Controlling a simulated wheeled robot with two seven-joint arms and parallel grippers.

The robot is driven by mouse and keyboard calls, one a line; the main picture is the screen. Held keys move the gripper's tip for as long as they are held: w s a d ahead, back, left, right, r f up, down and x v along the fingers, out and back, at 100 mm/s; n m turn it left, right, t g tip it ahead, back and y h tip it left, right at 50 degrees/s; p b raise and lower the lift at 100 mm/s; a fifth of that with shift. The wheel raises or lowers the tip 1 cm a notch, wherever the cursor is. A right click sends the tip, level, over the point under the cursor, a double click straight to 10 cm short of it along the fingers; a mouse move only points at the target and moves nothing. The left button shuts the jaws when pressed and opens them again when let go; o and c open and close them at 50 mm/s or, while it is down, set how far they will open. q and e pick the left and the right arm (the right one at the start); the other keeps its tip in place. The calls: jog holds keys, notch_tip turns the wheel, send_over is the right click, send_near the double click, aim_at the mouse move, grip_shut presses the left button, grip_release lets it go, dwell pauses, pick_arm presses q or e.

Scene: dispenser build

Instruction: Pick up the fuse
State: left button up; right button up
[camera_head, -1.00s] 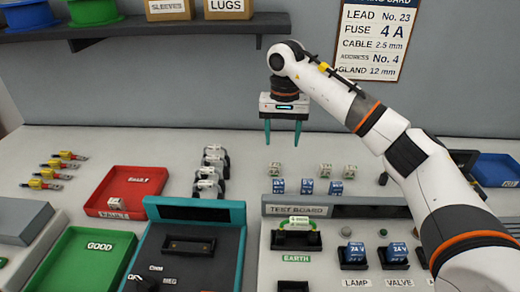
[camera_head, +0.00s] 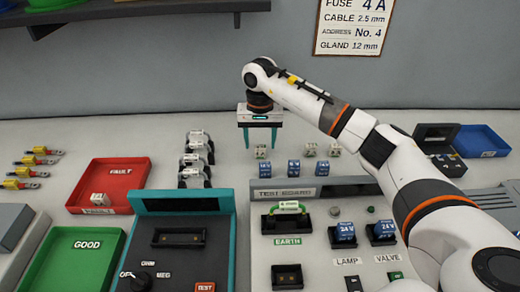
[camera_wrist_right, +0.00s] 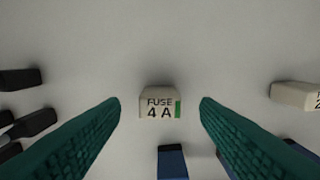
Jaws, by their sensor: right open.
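A small cream fuse marked "FUSE 4 A" (camera_wrist_right: 160,103), with a green stripe at its right edge, sits on the bench. In the head view, the same fuse (camera_head: 261,152) is at the left end of the back row of fuses. My right gripper (camera_head: 260,147) is open and points down over it. In the right wrist view, the gripper's teal fingers (camera_wrist_right: 160,108) stand to either side of the fuse, with a gap on both sides. My left gripper is not in view.
Other fuses (camera_head: 310,150) stand to the right, and blue blocks (camera_head: 294,168) sit in front. Black clips (camera_head: 196,160) are to the left. The wall card (camera_head: 348,30) reads "FUSE 4 A".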

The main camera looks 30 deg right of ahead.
aim_at(260, 152)
jog(key=shift+f, duration=1.4)
jog(key=c, duration=1)
jog(key=shift+r, duration=0.15)
jog(key=shift+c, duration=0.2)
